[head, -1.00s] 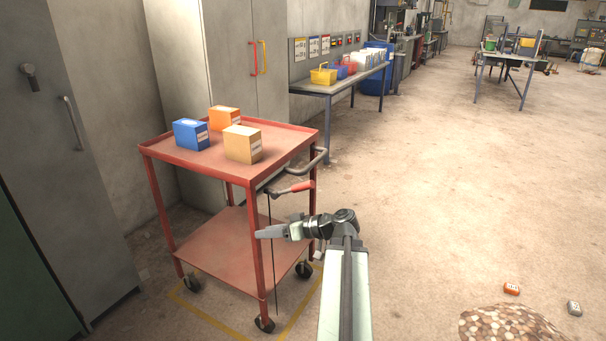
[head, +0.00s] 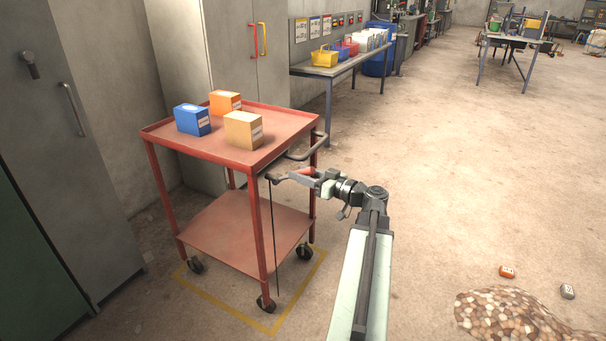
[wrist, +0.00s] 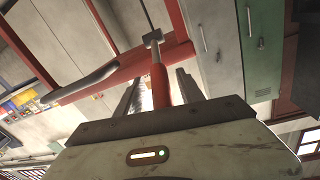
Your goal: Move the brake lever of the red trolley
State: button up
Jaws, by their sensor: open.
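The red trolley (head: 230,149) stands at the left of centre in the head view. Its brake lever (head: 283,176) sticks out below the top tray near the right front corner, with a thin rod hanging from its pivot. In the wrist view the lever's red grip (wrist: 159,84) lies between my two fingers. My gripper (head: 300,176) is at the lever in the head view, and its fingers (wrist: 158,88) stand apart on either side of the grip. A gap shows at the right finger; contact at the left finger is hard to tell.
The trolley's grey push handle (head: 309,150) is just above my gripper. Blue (head: 192,120), orange (head: 225,102) and tan (head: 243,130) boxes stand on the top tray. A yellow floor outline (head: 232,318) surrounds the wheels. Open floor (head: 450,180) lies to the right.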

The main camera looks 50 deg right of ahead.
jog(key=shift+w, duration=0.2)
grip_shut()
dwell(1.2)
